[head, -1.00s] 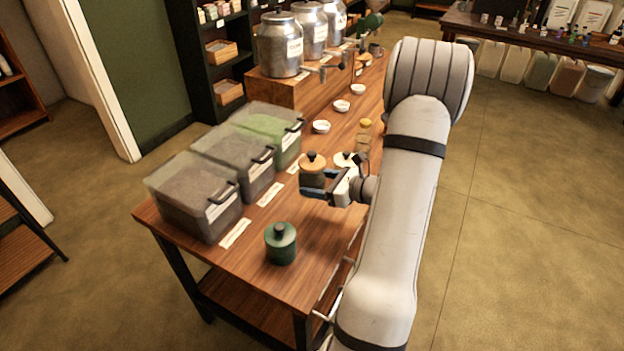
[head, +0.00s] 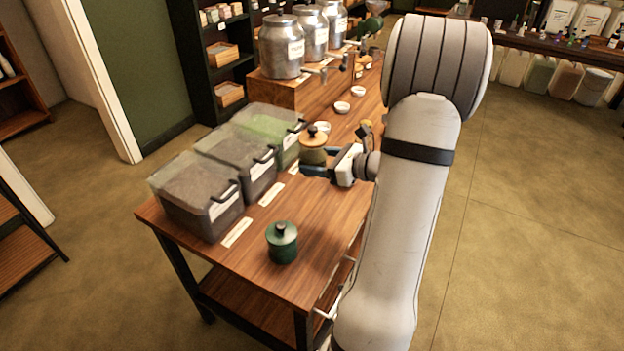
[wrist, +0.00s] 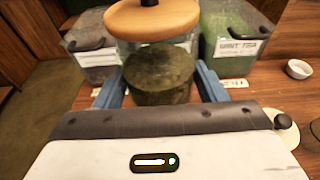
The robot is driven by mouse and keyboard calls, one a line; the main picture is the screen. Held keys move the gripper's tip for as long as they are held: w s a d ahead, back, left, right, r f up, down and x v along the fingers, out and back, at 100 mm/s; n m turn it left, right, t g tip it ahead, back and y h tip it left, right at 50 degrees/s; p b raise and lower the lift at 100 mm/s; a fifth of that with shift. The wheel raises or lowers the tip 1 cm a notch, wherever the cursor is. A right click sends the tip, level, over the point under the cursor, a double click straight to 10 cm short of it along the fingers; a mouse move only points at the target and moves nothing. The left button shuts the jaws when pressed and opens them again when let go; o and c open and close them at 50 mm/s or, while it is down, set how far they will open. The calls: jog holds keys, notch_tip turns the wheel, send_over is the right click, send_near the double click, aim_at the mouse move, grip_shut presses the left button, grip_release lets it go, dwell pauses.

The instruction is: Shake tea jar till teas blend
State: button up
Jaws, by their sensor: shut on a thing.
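The tea jar (head: 313,147) is a glass jar with a wooden lid and dark knob. My gripper (head: 316,172) is shut on it and holds it upright, seemingly above the wooden table. In the wrist view the jar (wrist: 160,76) stands between the two blue fingers (wrist: 155,88), with dark green-brown tea in its lower part. The lid (wrist: 152,18) sits on top. Whether the tea is of one kind or mixed cannot be told. The head view shows no clear gap under the jar.
Three tea bins (head: 205,190) line the table's left side. White bowls (head: 342,107) and metal urns (head: 281,45) stand farther back. Bare table (head: 265,220) lies between the canister and the bins.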

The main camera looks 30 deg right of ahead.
notch_tip(320, 180, down, 7)
dwell(0.8)
